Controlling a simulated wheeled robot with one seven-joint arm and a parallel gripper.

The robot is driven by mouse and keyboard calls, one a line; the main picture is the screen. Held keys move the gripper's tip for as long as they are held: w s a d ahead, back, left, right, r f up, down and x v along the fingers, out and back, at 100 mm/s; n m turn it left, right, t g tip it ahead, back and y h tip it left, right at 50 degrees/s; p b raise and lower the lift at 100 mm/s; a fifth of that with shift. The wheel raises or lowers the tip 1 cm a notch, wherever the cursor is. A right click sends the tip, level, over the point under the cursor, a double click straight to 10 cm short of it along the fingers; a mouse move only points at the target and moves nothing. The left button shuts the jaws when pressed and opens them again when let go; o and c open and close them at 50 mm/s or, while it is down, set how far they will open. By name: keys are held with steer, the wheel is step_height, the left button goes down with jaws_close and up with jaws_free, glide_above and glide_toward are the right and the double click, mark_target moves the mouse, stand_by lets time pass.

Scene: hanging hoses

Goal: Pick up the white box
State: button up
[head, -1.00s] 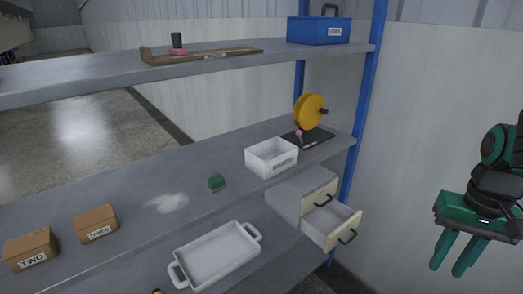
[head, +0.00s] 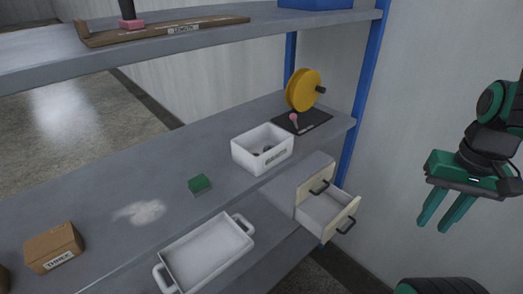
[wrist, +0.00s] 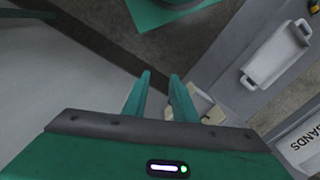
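The white box (head: 262,149) stands upright on the middle shelf, near its front edge and towards the right end. It is open at the top, has a label on its front, and some dark things show inside it. My gripper (head: 432,228) hangs in the air to the right of the shelf, well apart from the box. Its two green fingers are spread with nothing between them, as the wrist view (wrist: 160,82) also shows.
A blue post (head: 366,85) stands between my gripper and the shelf. An open drawer (head: 325,212) juts out below. A white tray (head: 205,252) lies lower down. A green block (head: 199,183), a yellow wheel (head: 303,90) and a cardboard box (head: 54,247) share the middle shelf.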

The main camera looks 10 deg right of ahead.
steer(key=w+a+r+n+t, duration=0.1)
steer(key=w+a+n, duration=0.1)
steer(key=w, duration=0.3)
steer(key=w+a+r+n, duration=0.1)
steer(key=w+a+r, duration=0.1)
steer(key=w, duration=0.3)
steer(key=n+t+y, duration=0.2)
steer(key=n+y, duration=0.1)
steer(key=n, duration=0.7)
glide_toward(244, 150)
steer(key=shift+x, duration=5.6)
steer(key=shift+w+f, duration=0.2)
jaws_close()
